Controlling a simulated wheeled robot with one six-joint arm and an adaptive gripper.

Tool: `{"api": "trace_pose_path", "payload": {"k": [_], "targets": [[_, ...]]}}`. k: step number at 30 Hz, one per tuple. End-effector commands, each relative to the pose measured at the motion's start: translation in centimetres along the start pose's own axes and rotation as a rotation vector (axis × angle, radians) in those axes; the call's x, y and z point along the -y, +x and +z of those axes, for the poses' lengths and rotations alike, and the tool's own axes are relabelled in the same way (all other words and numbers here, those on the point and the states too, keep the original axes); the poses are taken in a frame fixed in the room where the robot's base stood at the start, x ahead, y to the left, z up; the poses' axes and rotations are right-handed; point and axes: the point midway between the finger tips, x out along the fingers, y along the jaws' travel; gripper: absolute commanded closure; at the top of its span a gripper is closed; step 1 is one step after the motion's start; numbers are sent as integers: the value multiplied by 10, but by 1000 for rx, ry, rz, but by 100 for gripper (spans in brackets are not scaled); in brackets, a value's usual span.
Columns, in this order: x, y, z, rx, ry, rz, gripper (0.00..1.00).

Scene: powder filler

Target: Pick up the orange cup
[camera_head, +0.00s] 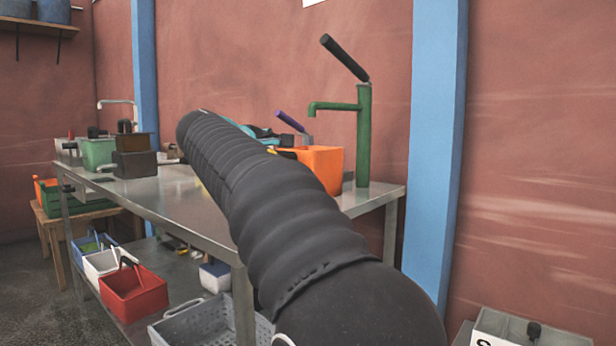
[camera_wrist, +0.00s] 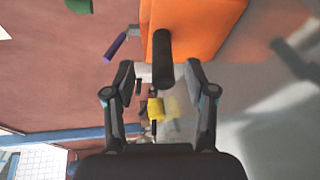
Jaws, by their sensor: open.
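The orange cup (camera_head: 322,168) is a square-sided orange container on the metal table, left of the green tap. My black arm hides its left part in the head view. In the wrist view the cup (camera_wrist: 208,30) is at the top, beyond the fingertips, with a dark round bar (camera_wrist: 163,62), apparently its handle, pointing toward the camera. My gripper (camera_wrist: 162,78) is open, one finger on each side of this bar. Neither finger is clearly touching it. The fingers are mostly hidden behind my arm in the head view.
A green tap (camera_head: 364,135) with a dark lever stands right of the cup. A purple-handled item (camera_wrist: 118,46) is left of it. Several containers, including a green one (camera_head: 98,153), stand at the metal table's (camera_head: 165,195) far end. A blue post (camera_head: 438,150) is at right.

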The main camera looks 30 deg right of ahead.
Motion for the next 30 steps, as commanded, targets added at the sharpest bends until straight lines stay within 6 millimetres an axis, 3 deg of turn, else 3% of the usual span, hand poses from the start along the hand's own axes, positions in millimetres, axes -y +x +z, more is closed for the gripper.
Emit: {"api": "trace_pose_path", "payload": {"k": [12, 19, 26, 30], "targets": [[2, 48, -4, 2, 0, -2, 44], [2, 50, -4, 0, 0, -1, 44], [2, 50, -4, 0, 0, -1, 99], [2, 50, -4, 0, 0, 0, 100]]}}
